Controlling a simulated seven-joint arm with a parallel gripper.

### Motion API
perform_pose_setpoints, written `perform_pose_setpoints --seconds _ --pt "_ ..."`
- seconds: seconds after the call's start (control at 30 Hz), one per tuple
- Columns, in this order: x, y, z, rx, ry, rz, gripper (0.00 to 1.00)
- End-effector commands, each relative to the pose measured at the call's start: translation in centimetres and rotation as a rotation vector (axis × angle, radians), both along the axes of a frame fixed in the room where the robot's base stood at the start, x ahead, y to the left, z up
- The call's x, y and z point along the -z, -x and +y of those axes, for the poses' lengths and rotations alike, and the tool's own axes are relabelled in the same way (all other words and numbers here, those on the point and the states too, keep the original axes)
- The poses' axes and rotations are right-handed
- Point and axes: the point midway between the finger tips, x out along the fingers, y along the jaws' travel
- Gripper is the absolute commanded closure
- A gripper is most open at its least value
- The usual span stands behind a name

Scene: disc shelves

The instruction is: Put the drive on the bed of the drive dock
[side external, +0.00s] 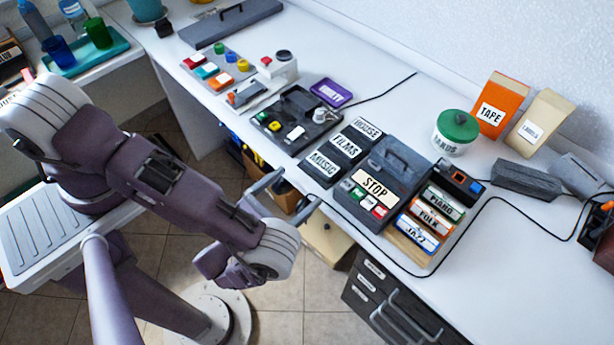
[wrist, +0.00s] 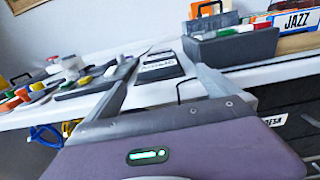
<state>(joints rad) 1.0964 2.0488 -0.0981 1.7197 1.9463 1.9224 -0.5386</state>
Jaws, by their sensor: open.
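My gripper (side external: 300,186) is open and empty in front of the counter's near edge. In the wrist view its two fingers (wrist: 160,78) are spread wide, with a labelled dark slab beyond them. Dark slabs labelled HOUSE (side external: 367,130), FILMS (side external: 345,146) and MUSIC (side external: 323,163) lie in a row on the counter. A dark open tray-like unit (side external: 268,128), with small parts on it, lies left of them. No label marks which thing is the drive or the dock, so I cannot tell these apart surely.
A purple labelled item (side external: 331,92) and a black cable lie behind.

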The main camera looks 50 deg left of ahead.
Motion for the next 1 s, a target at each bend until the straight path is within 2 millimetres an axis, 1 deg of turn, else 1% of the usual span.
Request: perform_pose_setpoints --seconds 0.1,0.2,0.3,0.37,0.43,0.47,0.5,0.57,0.6,0.67,0.7,0.77,0.8,0.87,0.9,0.97,1.0 --pt "0.0 1.0 -0.1 0.001 0.001 0.001 0.00" --pt "0.0 1.2 -0.1 0.001 0.000 0.000 0.00" --pt "-0.2 1.1 -0.1 -0.006 0.003 -0.003 0.00" --pt "-1.2 0.5 -0.2 -0.044 0.013 -0.016 0.00" --pt "-3.9 -1.1 -0.1 -0.152 0.038 -0.049 0.00" --pt "-5.7 -1.9 0.2 -0.220 0.058 -0.068 0.00" --pt "-8.4 -3.0 0.8 -0.328 0.085 -0.093 0.00" --pt "-12.6 -4.2 2.5 -0.509 0.138 -0.124 0.00" --pt "-15.4 -4.5 4.0 -0.634 0.181 -0.140 0.00" --pt "-19.4 -4.2 6.4 -0.826 0.259 -0.157 0.00" --pt "-21.9 -3.6 8.2 -0.956 0.323 -0.163 0.00" --pt "-25.2 -1.9 10.6 -1.149 0.435 -0.165 0.00" --pt "-27.1 -0.4 12.1 -1.274 0.522 -0.162 0.00" --pt "-29.4 2.2 13.7 -1.448 0.673 -0.152 0.00" --pt "-30.6 4.0 14.5 -1.553 0.784 -0.142 0.00" --pt "-32.0 6.8 15.0 -1.693 0.971 -0.124 0.00" --pt "-32.8 8.5 14.9 -1.770 1.110 -0.109 0.00"
